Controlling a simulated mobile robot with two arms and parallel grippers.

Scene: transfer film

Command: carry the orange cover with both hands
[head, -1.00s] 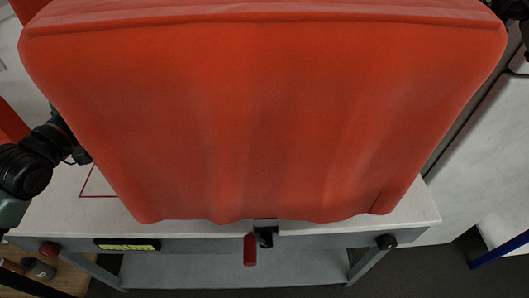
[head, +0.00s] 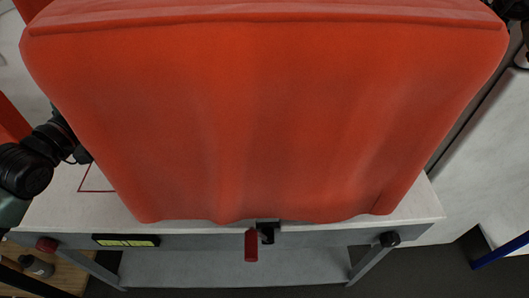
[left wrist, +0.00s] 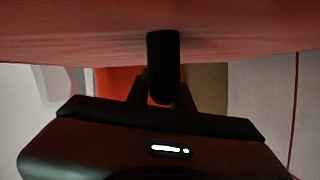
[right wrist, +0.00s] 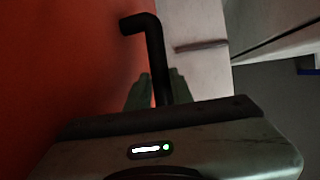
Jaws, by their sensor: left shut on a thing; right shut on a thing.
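The orange cover (head: 260,120) is a large, box-like orange-red shell that fills most of the head view, with its lower edge above the white table. My left gripper (head: 82,154) is at the cover's left side, its tips partly hidden. In the left wrist view it is shut on a black handle (left wrist: 163,62) beside the cover's surface (left wrist: 80,35). In the right wrist view my right gripper (right wrist: 156,92) is shut on a bent black handle (right wrist: 152,45) beside the cover (right wrist: 60,70). In the head view, only dark parts show at the top right corner.
The white table (head: 418,208) lies below the cover and has a red outline (head: 97,190) on its top. A red-handled latch (head: 251,245) and a dark knob (head: 390,239) are at its front edge. A pale surface (head: 485,150) stands at the right. Grey floor (head: 425,270) shows in front.

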